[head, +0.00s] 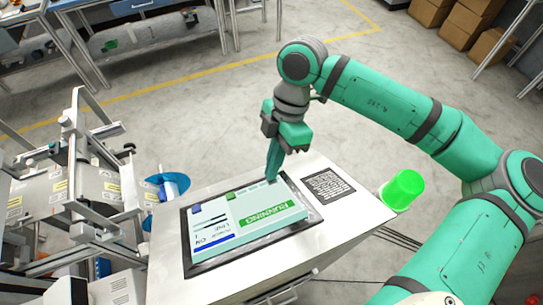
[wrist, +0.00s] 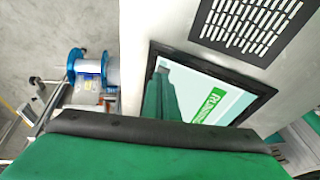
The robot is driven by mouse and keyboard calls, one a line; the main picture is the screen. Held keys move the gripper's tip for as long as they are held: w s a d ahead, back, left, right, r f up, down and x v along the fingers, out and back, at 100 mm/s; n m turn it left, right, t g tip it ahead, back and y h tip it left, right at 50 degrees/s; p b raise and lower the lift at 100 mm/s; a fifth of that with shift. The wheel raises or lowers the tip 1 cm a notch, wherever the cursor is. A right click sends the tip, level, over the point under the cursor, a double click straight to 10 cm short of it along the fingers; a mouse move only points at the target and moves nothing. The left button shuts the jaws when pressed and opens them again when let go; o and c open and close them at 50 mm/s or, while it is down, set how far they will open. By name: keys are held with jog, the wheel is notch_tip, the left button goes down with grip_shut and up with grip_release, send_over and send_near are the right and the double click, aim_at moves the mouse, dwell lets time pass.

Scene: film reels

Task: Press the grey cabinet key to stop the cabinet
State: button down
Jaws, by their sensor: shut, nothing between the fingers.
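The cabinet's tilted panel (head: 222,222) has a pale screen in a black frame. A green "RUNNING" label (head: 264,216) shows on it, and also in the wrist view (wrist: 208,106). My gripper (head: 271,178) is shut and empty, pointing down at the panel's far right corner. Its fingertips (wrist: 162,70) overlap the screen's edge in the wrist view. They hide what lies under them, and I cannot tell whether they touch.
A black vent grille (head: 327,186) lies right of the panel on the white cabinet top. A bright green lamp (head: 402,190) stands at the cabinet's right edge. A metal machine with a blue-flanged reel (head: 168,187) is to the left. Open floor lies behind the cabinet.

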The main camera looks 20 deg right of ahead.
jog(key=shift+f, duration=0.1)
jog(key=shift+s+f, duration=0.6)
jog(key=shift+f, duration=0.25)
jog(key=shift+r, duration=0.1)
jog(key=shift+w+r, duration=0.25)
jog(key=shift+r, duration=0.1)
jog(key=w+a+v, duration=0.1)
jog(key=v, duration=1.2)
jog(key=shift+w, duration=0.25)
